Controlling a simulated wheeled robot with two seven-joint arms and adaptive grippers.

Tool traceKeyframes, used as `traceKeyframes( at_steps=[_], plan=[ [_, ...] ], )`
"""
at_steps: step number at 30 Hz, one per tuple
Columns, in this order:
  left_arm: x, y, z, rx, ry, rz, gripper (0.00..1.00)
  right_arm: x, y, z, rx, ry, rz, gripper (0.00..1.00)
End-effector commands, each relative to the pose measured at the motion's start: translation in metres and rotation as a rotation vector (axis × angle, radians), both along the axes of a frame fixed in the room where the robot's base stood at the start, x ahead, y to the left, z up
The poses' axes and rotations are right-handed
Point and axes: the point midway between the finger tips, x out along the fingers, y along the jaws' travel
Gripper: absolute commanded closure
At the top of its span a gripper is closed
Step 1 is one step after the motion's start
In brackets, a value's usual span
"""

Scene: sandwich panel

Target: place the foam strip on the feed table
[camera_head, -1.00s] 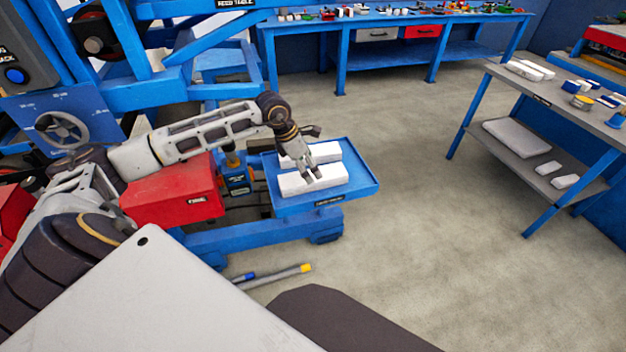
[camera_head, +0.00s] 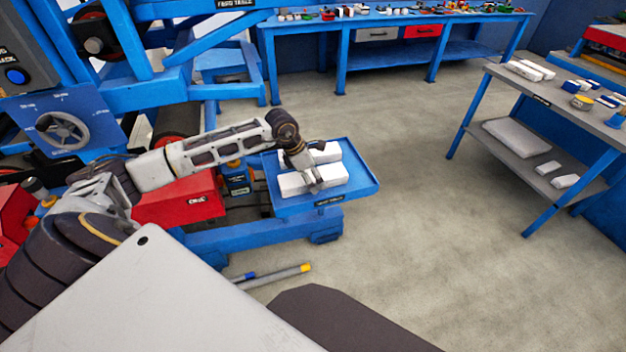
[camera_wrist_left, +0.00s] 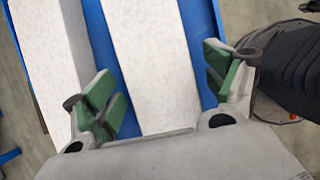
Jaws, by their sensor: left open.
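Two white foam strips lie side by side on a blue tray (camera_head: 357,187): a near one (camera_head: 337,175) and a far one (camera_head: 328,153). My left gripper (camera_head: 315,185) is over the near strip, fingers pointing down. In the left wrist view the open left gripper (camera_wrist_left: 162,88) has one green-padded finger on each side of a white strip (camera_wrist_left: 152,65). I cannot tell whether the pads touch it or how deep they reach. The other strip (camera_wrist_left: 50,55) lies to the left. A "FEED TABLE" label (camera_head: 236,3) is on the blue machine at the top, mostly cut off. My right gripper is out of view.
A red box (camera_head: 180,203) sits left of the tray under my arm. A blue workbench (camera_head: 390,22) with small items stands at the back. A grey-topped shelf table (camera_head: 545,95) stands at the right. Floor between is clear. Rods (camera_head: 275,277) lie on the floor in front.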

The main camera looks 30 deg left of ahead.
Motion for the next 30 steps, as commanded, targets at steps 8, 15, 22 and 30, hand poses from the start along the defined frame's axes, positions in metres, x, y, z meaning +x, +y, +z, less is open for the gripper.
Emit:
traceKeyframes(
  at_steps=[8, 15, 22, 30],
  plan=[
    [-0.0001, 0.0002, -0.0001, 0.0, 0.0, 0.0, 0.14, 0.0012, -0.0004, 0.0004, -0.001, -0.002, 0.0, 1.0],
    [0.0, 0.0003, 0.0, 0.0, 0.0, 0.0, 0.28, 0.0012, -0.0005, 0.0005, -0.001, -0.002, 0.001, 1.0],
    [-0.0001, 0.0003, 0.0001, 0.0, 0.0, 0.0, 0.58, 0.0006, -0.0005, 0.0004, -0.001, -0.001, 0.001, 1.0],
    [0.0, 0.0004, 0.0005, 0.001, -0.001, 0.0, 0.67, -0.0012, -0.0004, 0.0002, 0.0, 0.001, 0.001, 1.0]
  ],
)
